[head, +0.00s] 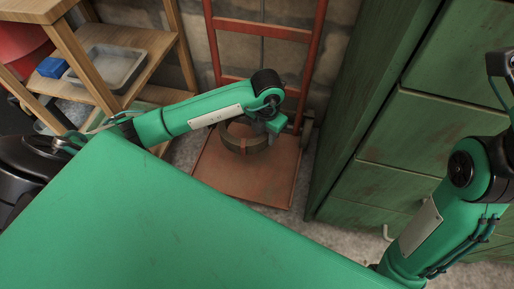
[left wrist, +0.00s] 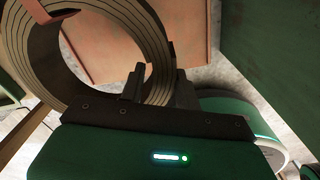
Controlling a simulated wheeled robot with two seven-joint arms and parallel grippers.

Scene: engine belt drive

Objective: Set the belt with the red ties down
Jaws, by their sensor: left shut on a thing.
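The belt is a dark olive coil with a reddish tie on its front in the head view (head: 258,143). It is over the red plate (head: 210,180) at the foot of a hand truck; I cannot tell if it touches the plate. My left gripper (head: 273,128) is at the coil's right side. In the left wrist view the grooved belt (left wrist: 148,35) loops up and left from between the dark fingers (left wrist: 157,88), which are shut on its wall. My right gripper is not in view; only my right arm shows.
The red hand truck frame (head: 265,30) stands against the block wall. A wooden shelf (head: 150,45) with a clear tray (head: 108,66) and blue box (head: 52,67) is at left. A green drawer cabinet (head: 390,130) stands at right. The plate's front part is bare.

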